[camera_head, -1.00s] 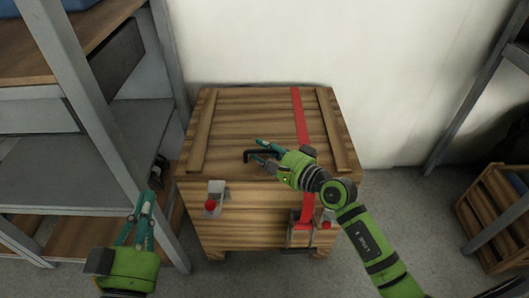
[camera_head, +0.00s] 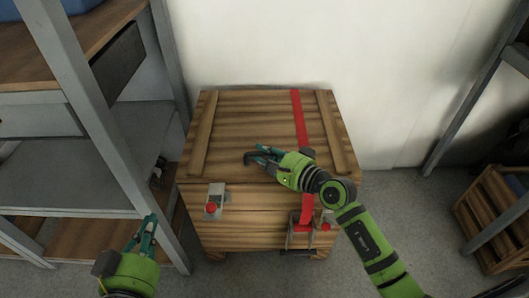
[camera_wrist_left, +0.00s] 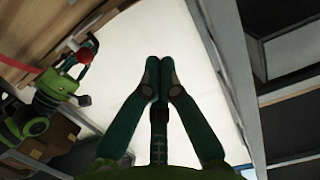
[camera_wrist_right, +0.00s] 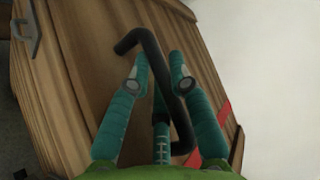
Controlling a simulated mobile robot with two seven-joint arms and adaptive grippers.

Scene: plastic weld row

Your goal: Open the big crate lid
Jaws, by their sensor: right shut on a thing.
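The big wooden crate (camera_head: 250,222) stands against the white wall with its slatted lid (camera_head: 232,120) down on it. A dark bent handle (camera_wrist_right: 178,110) is on the lid near its front edge. My right gripper (camera_head: 257,154) is shut on this handle; in the right wrist view its fingers (camera_wrist_right: 160,72) close around the bar. The fingers partly hide the handle in the head view. My left gripper (camera_head: 149,226) is low at the left, in front of the crate and apart from it. Its fingertips (camera_wrist_left: 158,72) are together with nothing between them.
A left latch (camera_head: 214,199) with a red knob and a right latch (camera_head: 302,236) sit on the crate's front. A red strap (camera_head: 299,118) crosses the lid. A metal shelf (camera_head: 110,125) stands close at the left. A smaller wooden crate (camera_head: 497,215) is at the right.

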